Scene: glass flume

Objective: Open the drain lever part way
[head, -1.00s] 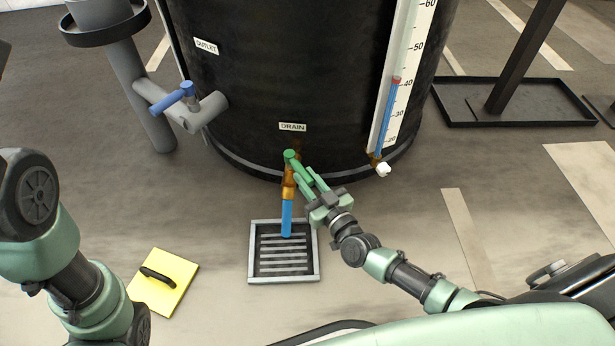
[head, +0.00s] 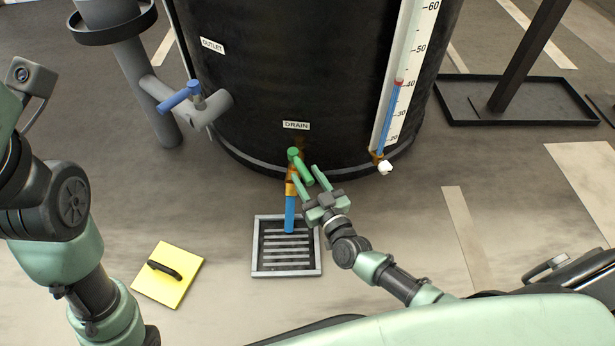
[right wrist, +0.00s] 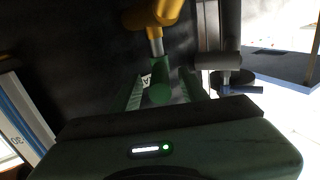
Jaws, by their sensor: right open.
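The green drain lever (head: 300,164) sits on the brass drain valve under the DRAIN label (head: 296,125), low on the black tank. It slants down and to the right in the head view. My right gripper (head: 306,173) is open, with its two fingers on either side of the lever's free end. In the right wrist view the lever end (right wrist: 159,94) shows between the open fingers (right wrist: 160,88); I cannot tell whether they touch it. A blue spout (head: 290,214) hangs from the valve. My left arm is at the left edge; its gripper is out of view.
A floor grate (head: 286,268) lies under the spout. A blue outlet lever (head: 180,96) on a grey pipe is at the left. A level gauge (head: 397,95) with a red mark near 40 is at the right. A yellow board with a black handle (head: 188,286) lies on the floor.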

